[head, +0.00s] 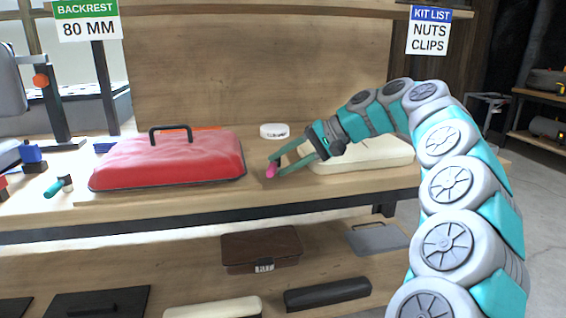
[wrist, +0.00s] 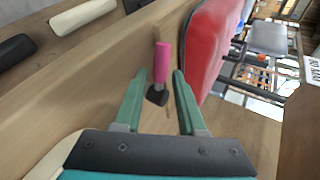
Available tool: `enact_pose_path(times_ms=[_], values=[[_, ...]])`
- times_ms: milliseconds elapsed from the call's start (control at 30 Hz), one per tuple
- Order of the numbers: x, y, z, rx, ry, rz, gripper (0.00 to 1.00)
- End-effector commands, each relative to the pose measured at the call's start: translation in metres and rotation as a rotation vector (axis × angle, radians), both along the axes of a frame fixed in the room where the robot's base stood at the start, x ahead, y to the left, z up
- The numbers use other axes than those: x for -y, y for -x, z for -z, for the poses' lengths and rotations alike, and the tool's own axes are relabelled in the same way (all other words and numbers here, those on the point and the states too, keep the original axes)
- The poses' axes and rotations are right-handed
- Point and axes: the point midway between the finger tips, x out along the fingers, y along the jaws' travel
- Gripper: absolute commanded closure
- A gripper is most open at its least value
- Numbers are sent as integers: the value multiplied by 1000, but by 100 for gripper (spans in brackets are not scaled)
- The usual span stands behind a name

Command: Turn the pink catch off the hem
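The pink catch (wrist: 161,60) lies between the fingertips of my gripper (wrist: 160,76) in the wrist view, with a dark block at its near end. A gap shows on each side of it, so the fingers are open around it and apart from it. In the head view the pink catch (head: 271,171) shows at the tips of my gripper (head: 273,165), close to the bench's front edge. The red cover (head: 170,163) with a black handle sits just left of my gripper; it also shows in the wrist view (wrist: 212,45). The hem is hard to make out.
A cream pad (head: 365,155) lies behind and right of my gripper. A white round container (head: 274,130) stands behind it. A teal-handled tool (head: 54,188) lies at left. A brown kit box (head: 261,249) is on the lower shelf. The bench strip between red cover and cream pad is narrow.

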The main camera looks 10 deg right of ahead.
Motion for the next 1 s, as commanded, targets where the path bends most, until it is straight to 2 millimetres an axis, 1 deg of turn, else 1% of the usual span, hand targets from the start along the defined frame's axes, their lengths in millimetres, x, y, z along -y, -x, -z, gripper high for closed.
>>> enact_pose_path(times_ms=[333,500,700,1000], values=[[38,12,-27,6,0,6,60],[51,17,-36,2,0,5,60],[58,21,-41,2,0,2,60],[58,21,-41,1,0,2,60]])
